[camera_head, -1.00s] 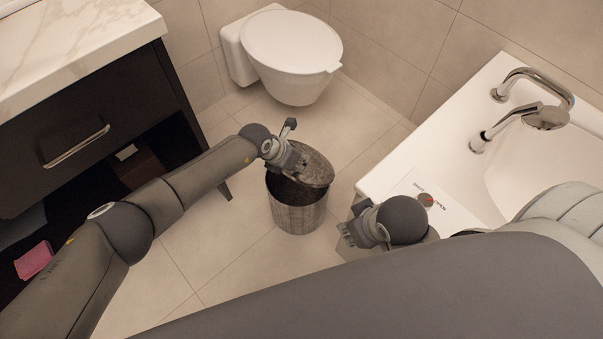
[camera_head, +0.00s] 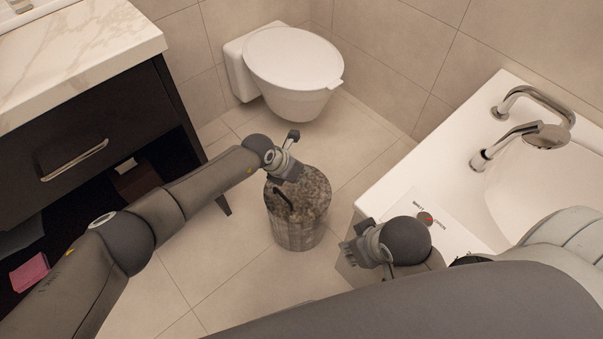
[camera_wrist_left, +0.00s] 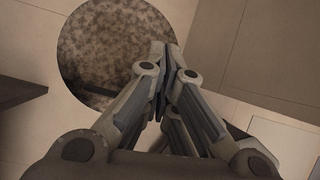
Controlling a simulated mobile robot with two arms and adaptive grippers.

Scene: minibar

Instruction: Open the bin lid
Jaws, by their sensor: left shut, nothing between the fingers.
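The bin (camera_head: 298,235) stands on the floor between the dark cabinet and the white basin counter. Its round, speckled brown lid (camera_head: 310,190) covers the top, with a dark curved handle (camera_head: 283,203) near its left side; I cannot tell whether it sits fully flat. The lid also fills a circle in the left wrist view (camera_wrist_left: 110,45). My left gripper (camera_head: 281,174) is shut and empty at the lid's far left edge; contact is unclear. Its closed fingers show in the left wrist view (camera_wrist_left: 164,75). My right gripper (camera_head: 352,245) is beside the basin counter, away from the bin.
A white toilet (camera_head: 295,70) stands behind the bin. The dark cabinet (camera_head: 80,150) with a marble top is on the left. The basin counter (camera_head: 430,165) with taps is on the right. Tiled floor (camera_head: 215,270) is clear in front and to the left of the bin.

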